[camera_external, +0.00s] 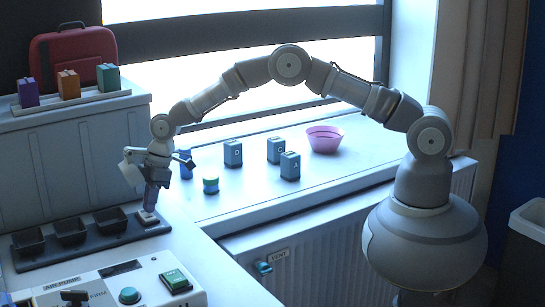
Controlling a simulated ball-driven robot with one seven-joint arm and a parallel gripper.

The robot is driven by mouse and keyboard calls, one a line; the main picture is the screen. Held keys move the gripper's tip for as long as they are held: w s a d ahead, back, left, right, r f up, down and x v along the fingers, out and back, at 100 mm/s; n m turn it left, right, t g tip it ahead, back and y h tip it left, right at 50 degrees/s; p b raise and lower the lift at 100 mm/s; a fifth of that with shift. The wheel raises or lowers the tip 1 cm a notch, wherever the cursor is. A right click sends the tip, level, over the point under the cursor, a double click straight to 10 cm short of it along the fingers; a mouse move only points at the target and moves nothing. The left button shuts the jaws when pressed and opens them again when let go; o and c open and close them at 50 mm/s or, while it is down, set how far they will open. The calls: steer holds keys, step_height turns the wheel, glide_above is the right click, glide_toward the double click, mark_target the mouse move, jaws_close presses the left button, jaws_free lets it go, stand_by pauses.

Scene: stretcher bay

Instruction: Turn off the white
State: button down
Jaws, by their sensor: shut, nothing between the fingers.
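No thing labelled as the white one can be told for certain. A small white block or switch (148,218) sits at the right end of a dark strip on the white counter. My gripper (150,206) points straight down over it with its fingers together and empty. The fingertips are at or just above its top; I cannot tell whether they touch. The white panel (103,293) in front, marked AIR PUMP, carries a teal round knob (129,295), a green rocker switch (175,280) and a black lever (74,296).
Black cups (70,231) stand left of my gripper. Blue lettered blocks (233,153), a teal jar (210,185) and a pink bowl (325,139) stand on the sill. A VENT lever (263,267) is on the radiator. Coloured boxes (68,84) and a red case (72,50) are back left.

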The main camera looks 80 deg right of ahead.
steer(key=shift+r, duration=0.35)
steer(key=w+p+v, duration=0.1)
steer(key=p+v, duration=0.3)
steer(key=v, duration=0.9)
steer(key=shift+a+r, duration=0.2)
steer(key=shift+b, duration=1.15)
steer(key=b+x, duration=0.1)
steer(key=x, duration=0.3)
steer(key=b+x, duration=0.1)
steer(key=x, duration=0.2)
steer(key=b+x, duration=0.1)
steer(key=x, duration=0.3)
steer(key=shift+w+d+f, duration=0.1)
steer(key=shift+d+f, duration=0.15)
steer(key=shift+f, duration=0.1)
steer(key=shift+w+d+f+b, duration=0.15)
steer(key=shift+f+b, duration=0.25)
steer(key=shift+f, duration=0.45)
